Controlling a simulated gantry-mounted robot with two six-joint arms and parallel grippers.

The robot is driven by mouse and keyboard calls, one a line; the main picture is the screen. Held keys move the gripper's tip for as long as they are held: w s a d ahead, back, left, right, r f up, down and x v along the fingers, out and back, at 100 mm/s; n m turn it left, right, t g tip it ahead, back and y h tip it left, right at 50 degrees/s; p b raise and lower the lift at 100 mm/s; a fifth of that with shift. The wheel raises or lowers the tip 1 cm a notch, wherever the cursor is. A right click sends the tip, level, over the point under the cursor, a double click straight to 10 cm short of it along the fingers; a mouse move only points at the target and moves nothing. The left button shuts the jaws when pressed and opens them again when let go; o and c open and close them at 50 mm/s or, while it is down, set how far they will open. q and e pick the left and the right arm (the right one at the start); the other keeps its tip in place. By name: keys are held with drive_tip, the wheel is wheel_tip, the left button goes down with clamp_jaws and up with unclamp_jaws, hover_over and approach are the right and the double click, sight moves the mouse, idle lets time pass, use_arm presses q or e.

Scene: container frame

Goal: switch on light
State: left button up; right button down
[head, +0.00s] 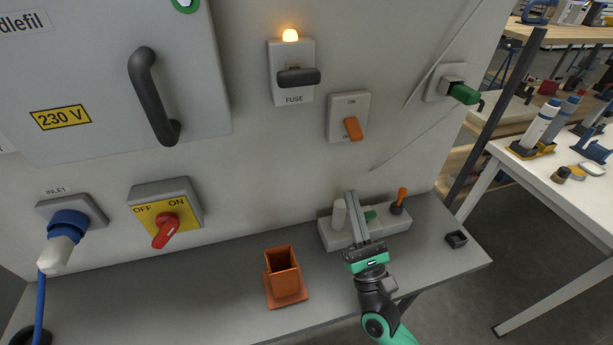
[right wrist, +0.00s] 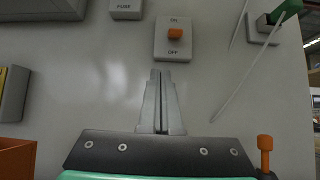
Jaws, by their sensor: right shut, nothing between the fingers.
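The light switch is a pale plate (head: 340,104) marked ON at the top, with an orange lever (head: 353,129) tilted down over the lower marking. In the right wrist view the plate (right wrist: 165,52) is straight ahead, its lever (right wrist: 175,34) seen nearly end-on between ON and OFF. My right gripper (head: 352,194) is shut and empty. It points at the wall from below the switch, clearly apart from it; its fingertips (right wrist: 162,72) show just under the plate. My left gripper is not in view.
A fuse holder (head: 293,92) with a glowing orange lamp (head: 290,35) is left of the switch. A grey block (head: 335,235) with upright tools stands behind my right gripper. An orange holder (head: 283,276) is on the shelf. A green-handled plug (head: 463,93) sticks out at right.

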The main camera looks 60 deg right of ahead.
sight(353, 129)
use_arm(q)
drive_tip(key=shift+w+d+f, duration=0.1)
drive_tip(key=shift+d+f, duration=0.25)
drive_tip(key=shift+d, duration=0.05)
use_arm(e)
drive_tip(key=shift+s+d+f+g, duration=0.2)
drive_tip(key=shift+s+d+f, duration=0.2)
drive_tip(key=shift+d+f, duration=0.15)
drive_tip(key=shift+s+d+f+g, duration=0.2)
drive_tip(key=shift+s+d+f, duration=0.2)
drive_tip(key=shift+f, duration=0.2)
drive_tip(key=shift+d+r+h, duration=0.1)
drive_tip(key=shift+h, duration=0.3)
drive_tip(key=p+x, duration=0.2)
drive_tip(key=x, duration=0.8)
drive_tip(key=shift+w+r, duration=0.2)
drive_tip(key=shift+r, duration=0.05)
use_arm(q)
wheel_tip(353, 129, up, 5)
drive_tip(key=p, duration=0.3)
use_arm(e)
drive_tip(key=r, duration=0.1)
drive_tip(key=s+a+r, duration=0.1)
drive_tip(key=shift+s+a+r, duration=0.1)
drive_tip(key=shift+s+r, duration=0.15)
drive_tip(key=shift+r, duration=0.15)
